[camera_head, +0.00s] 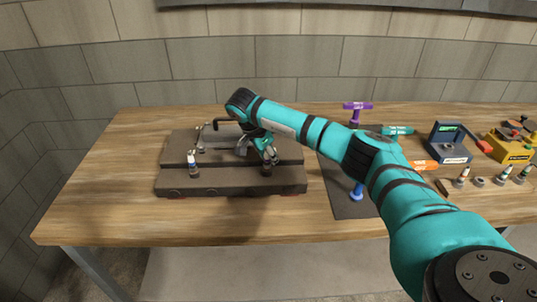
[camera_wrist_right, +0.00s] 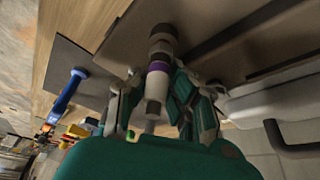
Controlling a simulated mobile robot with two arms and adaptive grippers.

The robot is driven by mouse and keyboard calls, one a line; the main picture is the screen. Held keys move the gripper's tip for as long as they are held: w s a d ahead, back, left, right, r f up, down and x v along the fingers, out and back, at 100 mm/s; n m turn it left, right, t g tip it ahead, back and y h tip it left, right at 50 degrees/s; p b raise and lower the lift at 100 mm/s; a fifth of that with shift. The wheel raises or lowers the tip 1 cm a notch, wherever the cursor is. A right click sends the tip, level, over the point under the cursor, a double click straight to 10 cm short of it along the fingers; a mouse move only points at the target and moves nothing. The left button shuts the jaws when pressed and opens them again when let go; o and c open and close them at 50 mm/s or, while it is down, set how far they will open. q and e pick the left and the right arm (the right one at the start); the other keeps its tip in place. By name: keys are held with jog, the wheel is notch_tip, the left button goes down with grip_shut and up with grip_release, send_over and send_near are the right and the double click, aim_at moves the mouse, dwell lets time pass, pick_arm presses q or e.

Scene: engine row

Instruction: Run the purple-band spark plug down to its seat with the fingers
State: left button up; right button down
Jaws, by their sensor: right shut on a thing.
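The purple-band spark plug (camera_wrist_right: 158,67) stands between the fingers of my right gripper (camera_wrist_right: 157,88) in the wrist view. Its far end meets a dark round fitting (camera_wrist_right: 163,34) at the engine block; whether it is fully seated I cannot tell. In the head view my right gripper (camera_head: 269,158) reaches down over the right front of the dark engine block (camera_head: 228,187) and is shut on the plug, mostly hidden there by the fingers. Another plug (camera_head: 192,163) stands upright at the block's left front. My left gripper is out of view.
A dark mat right of the block holds a purple-handled tool (camera_head: 357,106), a blue-handled tool (camera_head: 357,191) and an orange-handled tool (camera_head: 424,165). A rack of plugs (camera_head: 481,192), a blue-grey device (camera_head: 449,143) and a yellow box (camera_head: 512,147) stand farther right. The table's left side is clear.

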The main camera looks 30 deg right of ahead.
jog(key=m+g, duration=0.1)
jog(key=m, duration=0.1)
jog(key=s+m+g, duration=0.1)
jog(key=m, duration=0.1)
jog(key=m+y, duration=0.1)
jog(key=m, duration=0.1)
jog(key=shift+s+f+m+g, duration=0.2)
jog(key=shift+f+m+g, duration=0.05)
jog(key=shift+m+g, duration=0.15)
jog(key=shift+s+m+g+y, duration=0.15)
jog(key=shift+m+g+y, duration=0.15)
jog(key=shift+m, duration=0.7)
jog(key=shift+s+r+m+g+y, duration=0.2)
jog(key=shift+s+m+g+y, duration=0.15)
jog(key=shift+m, duration=0.75)
jog(key=shift+a, duration=0.15)
jog(key=shift+w, duration=0.1)
jog(key=c, duration=2)
grip_release()
jog(key=o, duration=0.5)
jog(key=shift+w+a+r, duration=0.1)
jog(key=shift+o, duration=0.2)
